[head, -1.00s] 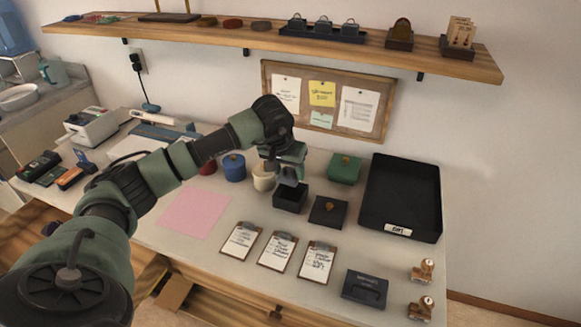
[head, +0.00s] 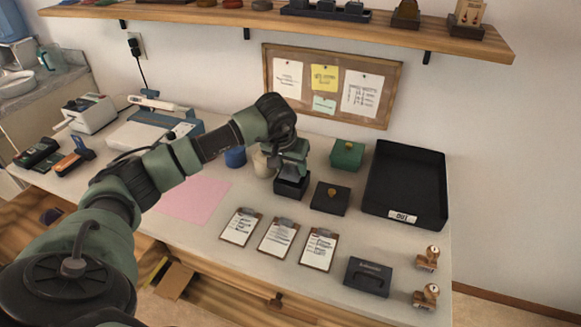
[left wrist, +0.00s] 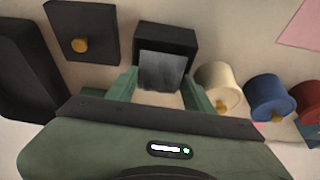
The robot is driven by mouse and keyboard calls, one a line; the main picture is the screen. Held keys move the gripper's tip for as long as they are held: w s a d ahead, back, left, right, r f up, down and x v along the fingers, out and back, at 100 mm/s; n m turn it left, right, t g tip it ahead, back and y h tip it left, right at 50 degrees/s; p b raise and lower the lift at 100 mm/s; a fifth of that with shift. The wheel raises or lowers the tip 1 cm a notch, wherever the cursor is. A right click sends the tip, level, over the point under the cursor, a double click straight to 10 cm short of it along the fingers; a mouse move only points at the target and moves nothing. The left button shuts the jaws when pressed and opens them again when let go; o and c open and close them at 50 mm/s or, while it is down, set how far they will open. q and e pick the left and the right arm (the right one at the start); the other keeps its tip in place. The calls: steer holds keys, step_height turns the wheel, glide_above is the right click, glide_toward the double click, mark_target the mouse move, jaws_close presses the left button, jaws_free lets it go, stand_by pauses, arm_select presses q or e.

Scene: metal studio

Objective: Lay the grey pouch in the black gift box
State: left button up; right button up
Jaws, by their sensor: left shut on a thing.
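My left gripper (head: 290,170) is right over the black gift box (head: 291,189), which stands open on the white counter. In the left wrist view the gripper (left wrist: 162,80) is shut on the grey pouch (left wrist: 162,68), a dark grey flat piece between the two green fingers. The pouch overlaps the opening and near wall of the box (left wrist: 166,34) there; I cannot tell how deep it reaches. In the head view the gripper hides the pouch. The black lid (head: 331,198) with a gold knob lies to the right of the box. My right gripper is not in view.
A cream pot (head: 262,163) and a blue pot (head: 235,157) stand close left of the box. A green box (head: 347,154) is behind the lid, and a large black tray (head: 405,185) is at right. Several clipboards (head: 278,238) lie in front. A pink sheet (head: 195,198) lies at left.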

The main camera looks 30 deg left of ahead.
arm_select(q)
steer(key=shift+f+b, duration=0.5)
steer(key=shift+f, duration=0.2)
stand_by(0.3)
steer(key=o, duration=1.4)
steer(key=v, duration=0.8)
steer(key=shift+b, duration=0.3)
steer(key=shift+f, duration=0.1)
